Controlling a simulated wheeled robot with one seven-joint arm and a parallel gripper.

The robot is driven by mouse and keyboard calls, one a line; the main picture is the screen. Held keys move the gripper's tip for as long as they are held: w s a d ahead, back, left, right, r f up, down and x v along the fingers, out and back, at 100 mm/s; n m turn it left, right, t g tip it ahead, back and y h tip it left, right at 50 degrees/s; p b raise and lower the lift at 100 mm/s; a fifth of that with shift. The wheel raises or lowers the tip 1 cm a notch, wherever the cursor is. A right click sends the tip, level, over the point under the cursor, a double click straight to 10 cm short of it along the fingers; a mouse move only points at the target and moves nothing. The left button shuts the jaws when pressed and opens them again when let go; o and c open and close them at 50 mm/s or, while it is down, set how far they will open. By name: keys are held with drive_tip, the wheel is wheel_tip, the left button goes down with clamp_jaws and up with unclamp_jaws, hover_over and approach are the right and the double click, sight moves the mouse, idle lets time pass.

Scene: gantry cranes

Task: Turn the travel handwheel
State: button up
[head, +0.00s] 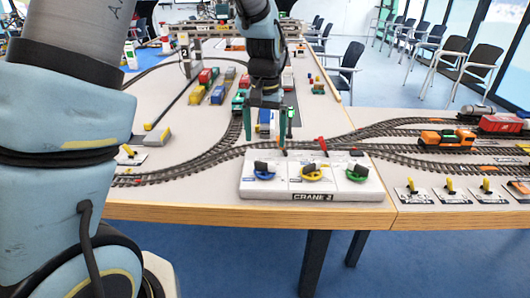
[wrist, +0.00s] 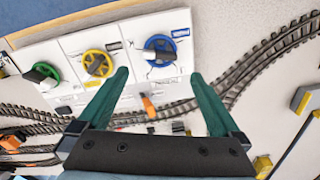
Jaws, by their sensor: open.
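A white control box (head: 310,193) marked "CRANE 3" sits at the table's front edge. It carries a blue handwheel (head: 262,175) at left, a yellow handwheel (head: 311,175) in the middle and a green handwheel (head: 357,175) at right, each with a dark handle. Their labels are too small to read, so I cannot tell which is the travel handwheel. My gripper (head: 266,142) is open and empty, above the tracks just behind the box, in line with the blue wheel. In the wrist view the blue wheel (wrist: 160,48) shows beyond the gap between the fingertips, apart from them.
Curved tracks (head: 210,160) run behind the box. An orange locomotive (head: 446,139) and several yellow levers (head: 450,186) are at right. Coloured containers (head: 208,78) stand farther back.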

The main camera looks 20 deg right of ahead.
drive_tip(key=shift+r, duration=1.2)
